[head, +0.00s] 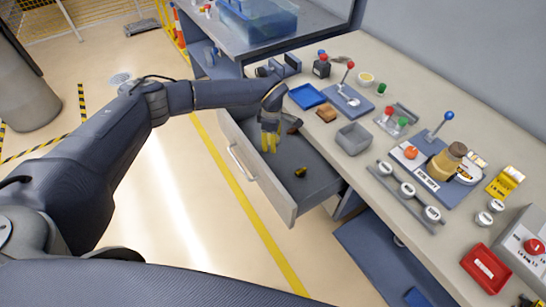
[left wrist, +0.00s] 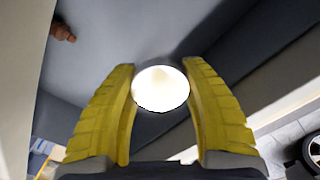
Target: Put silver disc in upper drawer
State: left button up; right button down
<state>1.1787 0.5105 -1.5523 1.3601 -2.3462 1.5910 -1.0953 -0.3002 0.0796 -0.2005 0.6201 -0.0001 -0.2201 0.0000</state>
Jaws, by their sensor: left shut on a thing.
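The open drawer (head: 250,172) is pulled out from under the workbench, with its pale front and handle facing left. My left gripper (head: 268,142) points down over the drawer's interior, yellow fingers lowered towards it. In the left wrist view the left gripper (left wrist: 162,100) is shut on the silver disc (left wrist: 161,88), which looks bright white between the two fingertips. The disc cannot be made out in the head view. The drawer's dark floor (left wrist: 105,35) lies beyond the disc. My right gripper is not in view.
A brass-coloured piece (head: 301,171) and a brown piece (head: 294,129) lie in the drawer. On the bench nearby are a blue tray (head: 306,96), a brown block (head: 326,113) and a grey bin (head: 353,138). Much of the drawer floor is clear.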

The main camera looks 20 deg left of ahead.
aim_at(272, 161)
pick_arm(q)
jog(key=shift+f, duration=4.95)
jog(key=shift+f, duration=0.1)
jog(key=o, duration=0.9)
notch_tip(272, 161, up, 12)
jog(key=shift+r, duration=0.1)
